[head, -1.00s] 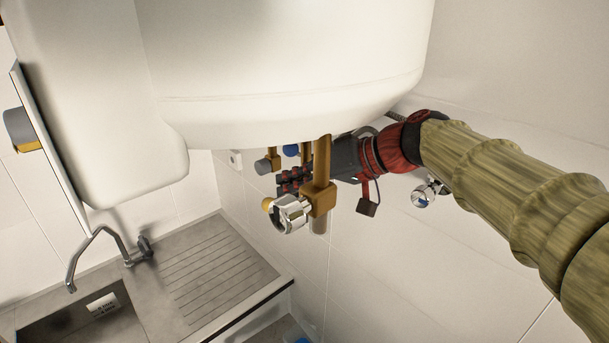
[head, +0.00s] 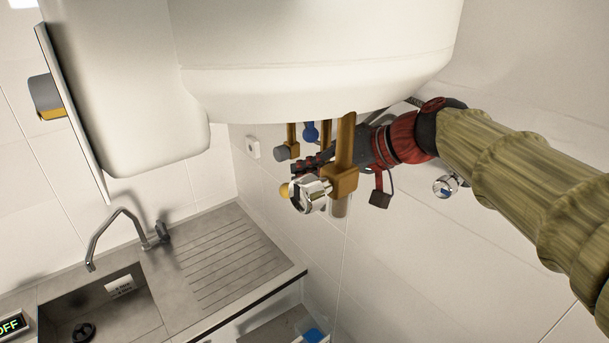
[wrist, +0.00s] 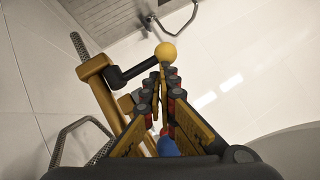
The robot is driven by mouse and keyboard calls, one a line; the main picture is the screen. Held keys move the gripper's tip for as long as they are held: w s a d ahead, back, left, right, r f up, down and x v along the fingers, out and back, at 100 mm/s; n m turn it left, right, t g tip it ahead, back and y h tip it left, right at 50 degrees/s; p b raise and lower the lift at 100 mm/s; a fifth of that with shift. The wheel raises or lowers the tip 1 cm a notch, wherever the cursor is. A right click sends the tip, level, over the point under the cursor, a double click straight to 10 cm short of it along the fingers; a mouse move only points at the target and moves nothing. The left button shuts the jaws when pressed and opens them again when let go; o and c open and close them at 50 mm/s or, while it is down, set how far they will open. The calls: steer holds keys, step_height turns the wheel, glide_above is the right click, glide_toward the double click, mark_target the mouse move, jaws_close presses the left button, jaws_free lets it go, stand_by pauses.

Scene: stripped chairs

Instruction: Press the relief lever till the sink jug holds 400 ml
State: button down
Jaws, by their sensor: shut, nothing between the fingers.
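The relief lever is a dark arm with a yellow ball end (wrist: 166,52), reaching out from a brass pipe fitting in the wrist view. The yellow ball (head: 285,190) also shows in the head view, partly hidden by a chrome fitting (head: 309,196). My gripper (head: 300,168) is under the white tank, partly behind a brass pipe. In the wrist view my gripper (wrist: 160,82) is shut and empty, its tips close to the ball; I cannot tell if they touch. The sink (head: 60,305) holds a white label with dark marks (head: 120,287); I cannot make out a jug.
The big white tank (head: 320,80) hangs above my gripper. A brass pipe (head: 345,150) and a blue knob (head: 310,131) are close by. A tap (head: 118,217) stands behind the sink, beside a ribbed drainer (head: 225,255). A display (head: 10,326) reads OFF.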

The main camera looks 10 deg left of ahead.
steer(key=shift+s+a+f+n+h+b, duration=0.1)
steer(key=shift+s+f+n+h+b, duration=0.15)
steer(key=shift+b, duration=0.5)
steer(key=f+t+b, duration=0.1)
steer(key=b, duration=0.1)
steer(key=n+h+b, duration=0.1)
steer(key=b, duration=0.2)
steer(key=shift+s+a+f+t+h, duration=0.2)
steer(key=shift+a+f+t+h, duration=0.05)
steer(key=shift+f+t, duration=0.15)
steer(key=shift+s, duration=0.1)
stand_by(0.8)
